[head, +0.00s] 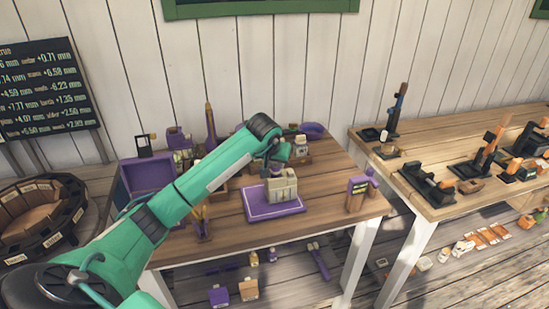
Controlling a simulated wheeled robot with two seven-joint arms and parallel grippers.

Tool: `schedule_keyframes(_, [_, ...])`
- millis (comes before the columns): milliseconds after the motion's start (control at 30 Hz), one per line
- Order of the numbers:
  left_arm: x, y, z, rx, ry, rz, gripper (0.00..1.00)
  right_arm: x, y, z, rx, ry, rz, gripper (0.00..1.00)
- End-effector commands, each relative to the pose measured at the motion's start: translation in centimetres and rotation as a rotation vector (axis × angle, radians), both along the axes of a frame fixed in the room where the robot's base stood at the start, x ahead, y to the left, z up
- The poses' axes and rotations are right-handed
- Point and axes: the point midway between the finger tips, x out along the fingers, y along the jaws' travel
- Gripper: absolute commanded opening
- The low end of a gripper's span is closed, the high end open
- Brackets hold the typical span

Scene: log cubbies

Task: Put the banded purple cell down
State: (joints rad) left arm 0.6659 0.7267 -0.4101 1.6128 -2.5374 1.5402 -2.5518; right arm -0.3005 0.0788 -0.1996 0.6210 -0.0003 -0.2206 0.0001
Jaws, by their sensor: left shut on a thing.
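My left gripper (277,164) reaches over the table from the left and points down. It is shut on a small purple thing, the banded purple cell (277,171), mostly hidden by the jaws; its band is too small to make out. The cell is just above or at the top of a beige blocky holder (283,190); I cannot tell whether they touch. The holder stands on a purple mat (258,211) with a pale border line. My right gripper is not in view.
A purple open box (150,176) stands at the table's left, partly behind my arm. Small tools crowd the table's (322,196) back edge. A dark purple-topped block (357,190) stands at the right edge. A second table (447,205) holds black and orange tools. Bare wood lies right of the mat.

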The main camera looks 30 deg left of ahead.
Motion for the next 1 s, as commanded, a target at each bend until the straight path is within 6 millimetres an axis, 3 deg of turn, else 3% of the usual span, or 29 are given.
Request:
schedule_keyframes(133, [-0.2, 0.0, -1.5, 0.003, -0.001, 0.0, 0.0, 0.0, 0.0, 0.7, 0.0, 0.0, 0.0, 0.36])
schedule_keyframes(567, [-0.2, 0.0, -2.1, 0.005, -0.006, 0.0, 0.0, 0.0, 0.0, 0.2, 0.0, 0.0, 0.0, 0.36])
schedule_keyframes(600, [-0.2, 0.0, -2.0, 0.005, -0.006, 0.001, 0.35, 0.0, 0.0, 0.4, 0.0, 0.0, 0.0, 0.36])
schedule_keyframes(667, [-0.2, 0.0, -1.9, 0.005, -0.006, 0.001, 0.47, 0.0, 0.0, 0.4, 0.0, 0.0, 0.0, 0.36])
schedule_keyframes(1000, [-0.2, 0.0, -1.7, 0.004, -0.006, 0.0, 0.49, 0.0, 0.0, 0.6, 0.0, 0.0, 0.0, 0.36])
